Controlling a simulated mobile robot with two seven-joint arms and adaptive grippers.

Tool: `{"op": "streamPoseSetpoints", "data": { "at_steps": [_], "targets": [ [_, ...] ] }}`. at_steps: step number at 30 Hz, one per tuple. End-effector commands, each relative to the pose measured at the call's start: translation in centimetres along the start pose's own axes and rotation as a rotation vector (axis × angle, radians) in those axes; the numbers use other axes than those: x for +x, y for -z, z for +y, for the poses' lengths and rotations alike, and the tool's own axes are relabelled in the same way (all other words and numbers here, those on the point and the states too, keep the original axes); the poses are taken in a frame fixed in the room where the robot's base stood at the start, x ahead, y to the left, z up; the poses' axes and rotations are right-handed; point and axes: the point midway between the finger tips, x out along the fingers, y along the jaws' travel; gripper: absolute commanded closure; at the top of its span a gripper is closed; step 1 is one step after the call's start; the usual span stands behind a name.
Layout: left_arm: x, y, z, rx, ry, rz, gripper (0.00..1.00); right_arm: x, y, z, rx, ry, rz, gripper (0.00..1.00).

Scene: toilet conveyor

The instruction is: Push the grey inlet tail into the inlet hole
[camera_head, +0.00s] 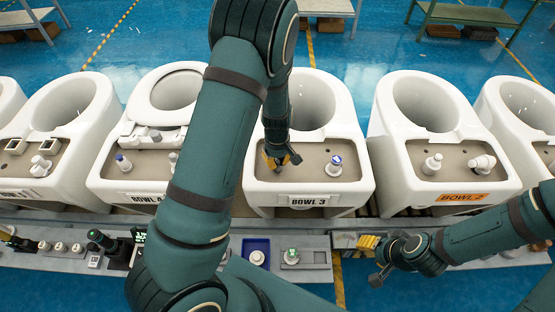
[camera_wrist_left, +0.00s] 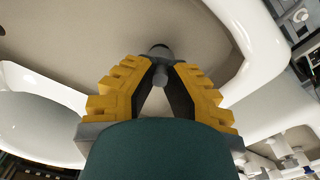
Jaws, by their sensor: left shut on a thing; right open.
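My left gripper (camera_head: 283,160) comes down over the beige deck of the toilet labelled BOWL 3 (camera_head: 355,190). In the left wrist view its yellow fingers (camera_wrist_left: 160,68) are closed at the tips on a small grey cylindrical piece, the grey inlet tail (camera_wrist_left: 160,76). A darker round shape (camera_wrist_left: 160,50) shows just beyond the tail, against the deck. I cannot tell whether this is the inlet hole or part of the tail, nor how deep the tail sits. My right gripper (camera_head: 372,260) is open, low at the right, away from the bowls.
A white fitting with a blue top (camera_head: 335,165) stands on the same deck, right of my left gripper. Neighbouring toilets, including BOWL 2 (camera_head: 425,105), stand on both sides. A blue tray (camera_head: 256,245) and a green-topped part (camera_head: 292,256) are on the front ledge.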

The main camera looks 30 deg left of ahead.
Motion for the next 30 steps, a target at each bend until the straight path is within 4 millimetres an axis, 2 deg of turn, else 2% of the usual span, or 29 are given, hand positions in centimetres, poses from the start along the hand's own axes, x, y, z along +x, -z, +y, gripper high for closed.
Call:
{"op": "streamPoseSetpoints", "data": {
  "at_steps": [14, 15, 17, 18, 26, 30],
  "targets": [
    [1.2, 0.0, 0.0, 0.000, 0.000, 0.000, 1.00, 0.8, -0.1, 0.3, 0.000, 0.000, 0.000, 0.55],
    [1.2, 0.0, 0.0, 0.000, 0.000, 0.000, 0.85, 0.8, -0.1, 0.3, 0.000, 0.000, 0.000, 0.55],
    [1.1, 0.0, 0.0, 0.000, 0.000, 0.000, 0.64, 0.7, -0.1, 0.3, 0.000, 0.000, 0.000, 0.55],
    [1.1, 0.0, 0.0, 0.000, 0.000, 0.000, 0.60, 0.7, -0.1, 0.3, 0.000, 0.000, 0.000, 0.55],
    [1.1, 0.0, 0.0, 0.000, 0.000, 0.000, 0.60, 0.7, -0.1, 0.3, 0.000, 0.000, 0.000, 0.55],
    [0.2, 0.0, 0.1, 0.002, -0.003, 0.002, 0.60, 0.7, -0.1, 0.3, 0.000, 0.000, 0.000, 0.55]
  ]
}}
